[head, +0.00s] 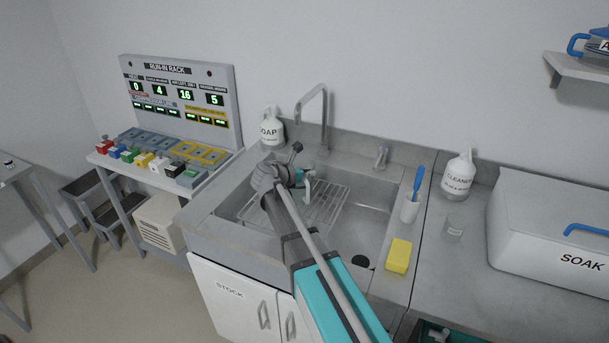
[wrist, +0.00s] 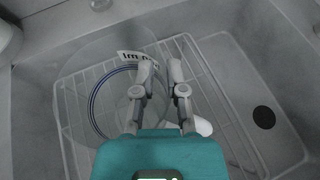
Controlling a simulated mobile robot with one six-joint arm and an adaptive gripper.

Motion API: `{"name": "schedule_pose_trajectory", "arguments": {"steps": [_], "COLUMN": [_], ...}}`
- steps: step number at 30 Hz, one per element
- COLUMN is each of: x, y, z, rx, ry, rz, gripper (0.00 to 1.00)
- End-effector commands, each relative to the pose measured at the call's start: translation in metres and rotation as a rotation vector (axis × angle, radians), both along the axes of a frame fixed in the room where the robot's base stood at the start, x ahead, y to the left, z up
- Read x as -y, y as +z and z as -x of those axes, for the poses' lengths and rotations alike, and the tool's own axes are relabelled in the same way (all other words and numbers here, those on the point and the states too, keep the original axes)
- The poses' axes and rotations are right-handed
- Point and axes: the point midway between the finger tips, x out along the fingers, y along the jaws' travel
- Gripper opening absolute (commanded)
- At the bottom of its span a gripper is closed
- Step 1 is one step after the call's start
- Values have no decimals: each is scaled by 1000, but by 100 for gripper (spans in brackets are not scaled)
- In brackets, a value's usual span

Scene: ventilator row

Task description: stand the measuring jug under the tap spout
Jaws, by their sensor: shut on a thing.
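The clear measuring jug (wrist: 88,100), with a blue ring and a printed white label, shows in the wrist view over the wire rack in the sink. My gripper (wrist: 161,70) is shut on it at its right side; the exact grip point is unclear. In the head view my gripper (head: 304,181) is over the sink, and the jug is hard to make out there behind my arm. The grey tap (head: 324,105) rises behind the sink, its arched spout above and beyond my gripper. I cannot tell whether the jug touches the rack.
The wire rack (head: 334,203) lies in the sink (head: 368,222). A soap bottle (head: 271,130) stands left of the tap. A lever (head: 382,157), a white cup with a blue brush (head: 410,208) and a yellow sponge (head: 398,256) are on the right.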

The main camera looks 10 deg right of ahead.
Motion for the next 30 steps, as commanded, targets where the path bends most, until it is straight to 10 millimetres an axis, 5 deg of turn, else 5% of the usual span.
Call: {"name": "schedule_pose_trajectory", "arguments": {"steps": [8,9,14,30], "x": [0,0,0,0], "y": [-4,-3,-2,1], "z": [0,0,0,0], "rx": [0,0,0,0], "ry": [0,0,0,0], "rz": [0,0,0,0], "gripper": [0,22,51,51]}}
